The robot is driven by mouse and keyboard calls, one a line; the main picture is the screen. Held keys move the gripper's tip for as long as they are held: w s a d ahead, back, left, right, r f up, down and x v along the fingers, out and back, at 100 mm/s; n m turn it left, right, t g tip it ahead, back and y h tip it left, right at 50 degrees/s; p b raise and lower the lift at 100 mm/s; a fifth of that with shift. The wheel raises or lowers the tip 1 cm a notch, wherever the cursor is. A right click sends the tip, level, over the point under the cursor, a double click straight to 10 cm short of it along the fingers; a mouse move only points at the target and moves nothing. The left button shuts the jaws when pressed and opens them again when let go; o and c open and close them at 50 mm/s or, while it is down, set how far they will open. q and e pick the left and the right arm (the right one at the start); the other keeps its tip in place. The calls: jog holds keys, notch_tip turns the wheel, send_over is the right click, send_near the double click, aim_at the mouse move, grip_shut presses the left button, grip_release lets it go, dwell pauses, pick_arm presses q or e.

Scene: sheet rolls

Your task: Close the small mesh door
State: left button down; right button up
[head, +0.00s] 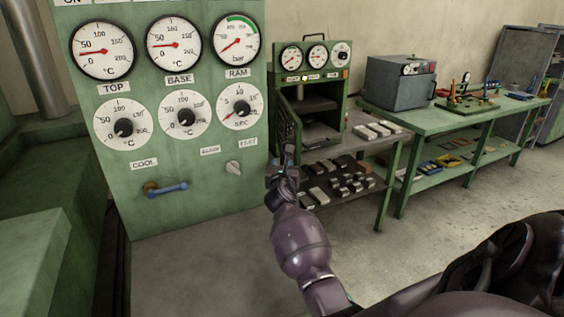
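The small mesh door (286,124) is on the left side of the small green press (345,73). It stands open, swung out toward me and seen nearly edge-on, so the press's front opening is uncovered. My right gripper (288,152) is at the lower end of the door, at its near edge. I cannot tell whether it touches the door. The fingers are small and dark here, and whether they are open or shut does not show. My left gripper is not in view.
A large green gauge panel (213,192) with a blue-handled lever (167,188) stands close on the left. The press's bench has a lower shelf of metal blocks (345,180). A green workbench (440,121) with a grey oven (398,82) stands to the right. Floor at right is clear.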

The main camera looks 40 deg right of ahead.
aim_at(282, 159)
jog(key=shift+b+x, duration=0.35)
jog(key=shift+x, duration=1.75)
grip_shut()
